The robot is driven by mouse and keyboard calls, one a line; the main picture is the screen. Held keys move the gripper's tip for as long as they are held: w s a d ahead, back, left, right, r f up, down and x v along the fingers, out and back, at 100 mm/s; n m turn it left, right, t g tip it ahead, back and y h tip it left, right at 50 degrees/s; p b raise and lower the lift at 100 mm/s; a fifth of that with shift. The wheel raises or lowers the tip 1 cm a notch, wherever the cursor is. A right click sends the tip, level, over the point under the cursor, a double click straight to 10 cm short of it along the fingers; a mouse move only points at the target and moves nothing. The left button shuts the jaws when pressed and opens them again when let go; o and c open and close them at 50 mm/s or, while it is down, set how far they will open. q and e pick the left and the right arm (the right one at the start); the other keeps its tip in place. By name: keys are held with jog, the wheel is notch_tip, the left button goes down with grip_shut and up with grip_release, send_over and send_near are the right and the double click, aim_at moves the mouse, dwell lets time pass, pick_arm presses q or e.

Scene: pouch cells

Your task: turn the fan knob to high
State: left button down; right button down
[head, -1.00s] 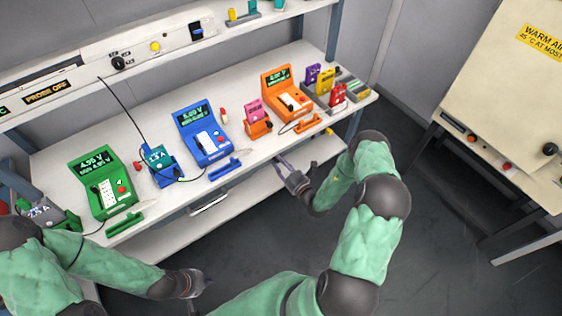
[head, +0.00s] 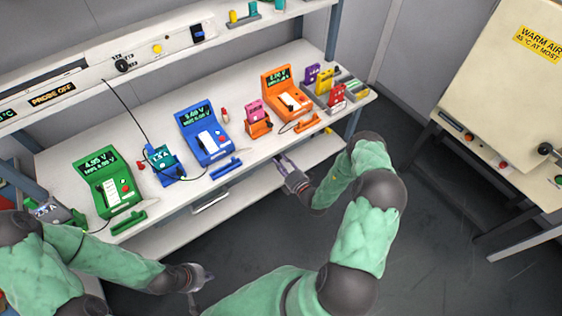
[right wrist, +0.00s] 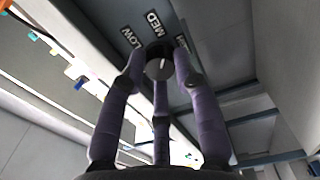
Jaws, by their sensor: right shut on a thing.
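The fan knob (right wrist: 158,63) is a round dark knob with a white mark, seen in the right wrist view. Labels LOW (right wrist: 131,38) and MED (right wrist: 154,22) stand beyond it. A third label (right wrist: 181,42) is mostly hidden behind a finger. The white mark points roughly between MED and the third label. My right gripper (right wrist: 158,72) is shut on the knob, its fingers around it. In the head view my right gripper (head: 284,166) is at the bench's front edge, and the knob is hidden there. My left gripper (head: 202,287) is open and empty, low in front of the bench.
The bench (head: 240,180) carries a green tester (head: 108,186), a blue tester (head: 204,133) and an orange tester (head: 287,95). Coloured pouch cells stand at its right end. A warm-air cabinet (head: 505,70) stands at the right. The floor between is clear.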

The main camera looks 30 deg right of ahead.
jog(key=m, duration=0.4)
jog(key=shift+d+m+p, duration=0.1)
jog(key=shift+m+p, duration=0.2)
jog(key=m, duration=0.4)
jog(key=shift+m, duration=0.4)
jog(key=shift+f, duration=0.1)
jog(key=c, duration=0.9)
grip_release()
jog(key=shift+s+d, duration=0.15)
jog(key=shift+s, duration=1.85)
jog(key=shift+s+d, duration=0.15)
jog(key=shift+s, duration=1.85)
